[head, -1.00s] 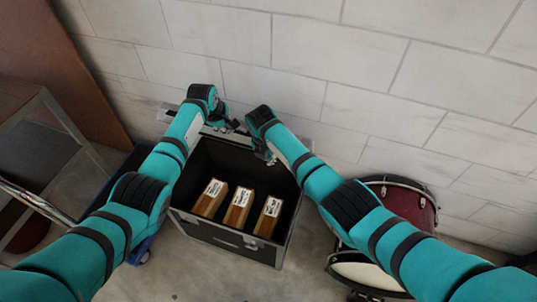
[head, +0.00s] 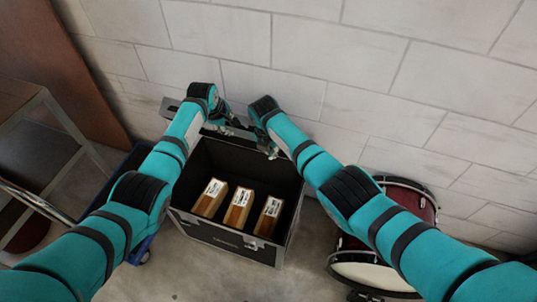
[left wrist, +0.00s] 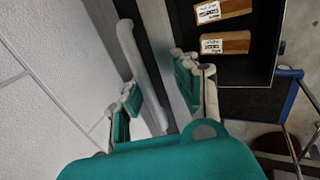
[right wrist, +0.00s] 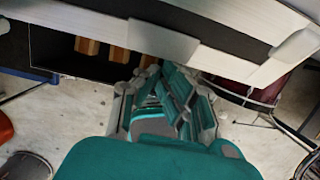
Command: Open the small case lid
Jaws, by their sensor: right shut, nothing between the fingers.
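The small black case (head: 212,234) stands open on the floor with three tan boxes (head: 239,208) inside. Its lid (head: 172,104) is raised at the back, by the wall, mostly hidden behind my arms. The light-edged lid also shows in the right wrist view (right wrist: 225,62). My left gripper (head: 230,124) is at the back left of the case; in the left wrist view its fingers (left wrist: 160,98) are spread apart, with the lid's edge strips between or beneath them. My right gripper (head: 271,151) is shut and empty above the case's back right, just beside the lid in the right wrist view (right wrist: 170,92).
A red drum (head: 402,200) stands on the floor right of the case. A metal-framed table (head: 50,110) and a blue-framed cart (head: 140,250) are at the left. The block wall (head: 400,70) is close behind the lid. Floor in front of the case is clear.

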